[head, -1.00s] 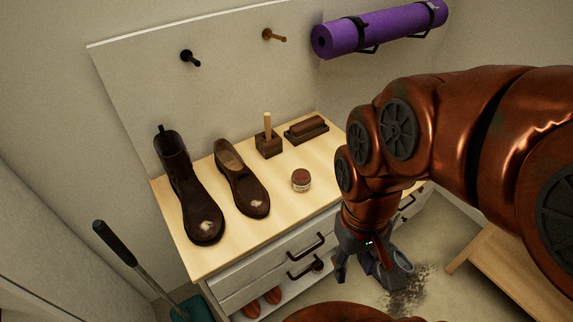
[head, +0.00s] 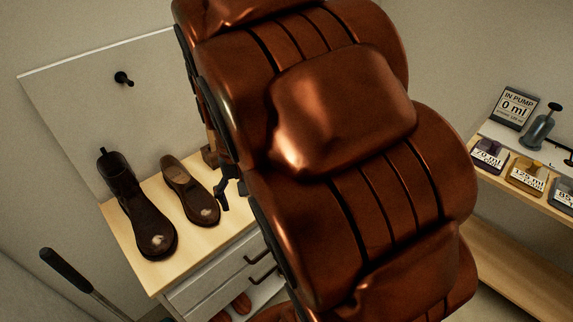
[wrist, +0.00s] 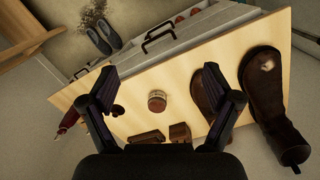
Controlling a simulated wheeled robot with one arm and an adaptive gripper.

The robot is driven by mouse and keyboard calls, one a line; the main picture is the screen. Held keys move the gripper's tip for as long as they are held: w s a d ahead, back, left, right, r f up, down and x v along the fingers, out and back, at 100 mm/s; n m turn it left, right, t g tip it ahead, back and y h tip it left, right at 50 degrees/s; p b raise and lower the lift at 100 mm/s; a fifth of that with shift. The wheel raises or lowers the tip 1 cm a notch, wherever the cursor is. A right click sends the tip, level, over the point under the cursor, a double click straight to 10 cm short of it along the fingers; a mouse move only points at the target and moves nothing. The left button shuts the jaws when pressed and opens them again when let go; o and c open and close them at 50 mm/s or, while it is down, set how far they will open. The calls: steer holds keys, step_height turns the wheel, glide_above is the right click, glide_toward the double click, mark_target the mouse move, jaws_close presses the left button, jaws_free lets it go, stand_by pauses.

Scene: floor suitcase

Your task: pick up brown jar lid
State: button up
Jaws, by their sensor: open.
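The brown jar lid (wrist: 157,98) sits on a small round jar on the wooden top of the cabinet. In the wrist view it lies between the fingers in the picture, with clear space on both sides. In the head view my arm hides the jar and lid. My gripper (wrist: 159,76) is open and empty, above the cabinet top. In the head view only a small dark part of it shows beside my arm.
A dark boot (head: 139,205) and a brown shoe (head: 190,188) stand on the cabinet top (head: 205,240), close to the right finger in the wrist view. A brush (wrist: 146,136) and a wooden block (wrist: 180,133) lie near the jar.

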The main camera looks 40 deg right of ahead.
steer(key=w+d+f+m, duration=0.2)
steer(key=w+d+f, duration=0.2)
steer(key=d, duration=0.5)
steer(key=w+d+f+m, duration=0.2)
steer(key=w+d+f, duration=0.2)
steer(key=w+d, duration=0.3)
steer(key=w+d+f+m+t+p, duration=0.1)
steer(key=w+d+f+m, duration=0.2)
steer(key=d, duration=0.9)
steer(key=shift+w+d+f, duration=0.1)
steer(key=shift+w+f, duration=0.15)
steer(key=shift+w, duration=0.4)
steer(key=shift+w+d+f, duration=0.1)
steer(key=shift+w+f, duration=0.15)
steer(key=shift+w, duration=0.4)
steer(key=shift+w+d+f, duration=0.1)
steer(key=shift+d+f, duration=0.2)
steer(key=shift+f, duration=0.1)
steer(key=shift+a+f+p, duration=0.1)
steer(key=shift+f+p, duration=1.8)
steer(key=shift+f, duration=1.9)
steer(key=shift+c, duration=0.2)
steer(key=shift+s, duration=0.2)
jaws_close()
